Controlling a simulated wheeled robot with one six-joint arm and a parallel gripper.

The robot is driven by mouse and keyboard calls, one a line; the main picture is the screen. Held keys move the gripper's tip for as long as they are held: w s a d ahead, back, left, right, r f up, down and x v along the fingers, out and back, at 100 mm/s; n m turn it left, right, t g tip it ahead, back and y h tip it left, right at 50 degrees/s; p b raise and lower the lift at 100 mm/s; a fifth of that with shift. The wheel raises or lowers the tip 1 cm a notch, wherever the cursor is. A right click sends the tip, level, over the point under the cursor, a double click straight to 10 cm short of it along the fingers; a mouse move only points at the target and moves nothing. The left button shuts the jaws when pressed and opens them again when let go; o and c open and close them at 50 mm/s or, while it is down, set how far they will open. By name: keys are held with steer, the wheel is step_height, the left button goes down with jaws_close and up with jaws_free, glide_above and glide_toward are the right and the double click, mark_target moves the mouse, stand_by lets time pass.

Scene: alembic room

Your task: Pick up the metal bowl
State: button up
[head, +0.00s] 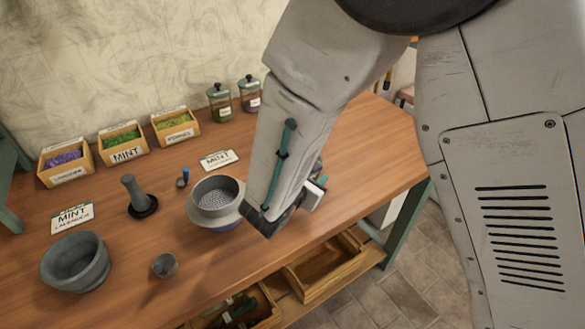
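A grey, metal-looking bowl (216,207) with a wide rim and a speckled or perforated inside stands upright on the wooden table, left of my arm's end. A small grey cup-like bowl (165,265) stands nearer the front edge; I cannot tell for sure which of the two is the metal bowl. My gripper (316,192) is above the table, to the right of the wide-rimmed bowl. The link's lower end overlaps the bowl's right rim in the picture; contact cannot be told.
A stone mortar (75,264) stands at the left, a pestle (138,197) on a dark base behind it. Herb boxes (122,146) and lidded jars (219,103) line the back. Labels lie on the table (370,165). Its right part is clear. Open drawers (325,265) are below.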

steer(key=shift+w+d+f, duration=0.1)
steer(key=shift+w, duration=0.1)
jaws_close()
